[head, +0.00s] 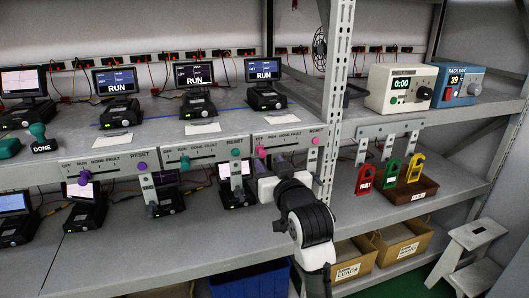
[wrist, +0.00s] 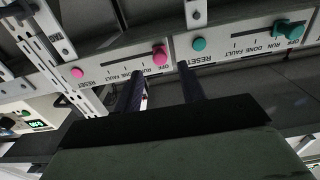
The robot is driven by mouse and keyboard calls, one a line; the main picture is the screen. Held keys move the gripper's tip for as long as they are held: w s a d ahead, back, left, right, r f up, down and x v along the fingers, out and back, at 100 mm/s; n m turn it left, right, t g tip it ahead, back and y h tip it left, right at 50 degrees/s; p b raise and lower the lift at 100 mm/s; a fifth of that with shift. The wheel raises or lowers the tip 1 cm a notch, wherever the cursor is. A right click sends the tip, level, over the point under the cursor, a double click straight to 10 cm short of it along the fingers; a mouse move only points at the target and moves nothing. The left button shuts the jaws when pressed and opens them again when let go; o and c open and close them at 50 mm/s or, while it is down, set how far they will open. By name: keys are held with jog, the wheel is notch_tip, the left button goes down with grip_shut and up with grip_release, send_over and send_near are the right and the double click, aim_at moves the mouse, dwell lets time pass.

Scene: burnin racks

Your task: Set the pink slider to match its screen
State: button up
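The pink slider knob (head: 261,152) sits at the left end of its panel, by the OFF label; in the wrist view the pink knob (wrist: 159,55) also stands by OFF. A pink reset button (head: 315,140) is at the panel's right end. My gripper (head: 260,168) is just below the knob in the head view. In the wrist view my gripper (wrist: 161,80) has its two dark fingers apart, with nothing seen between them. The knob lies just beyond the fingertips, and no contact can be made out.
Left of it are a teal slider (head: 185,162) and a purple slider (head: 84,178), each near RUN. A perforated post (head: 335,100) stands right of the pink panel. Brackets hang below the panels. Red, green and yellow tags (head: 413,168) stand farther right.

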aim_at(263, 154)
jog(key=x, duration=0.4)
jog(key=shift+w+a+p, duration=0.15)
jog(key=shift+w+p, duration=0.25)
grip_shut()
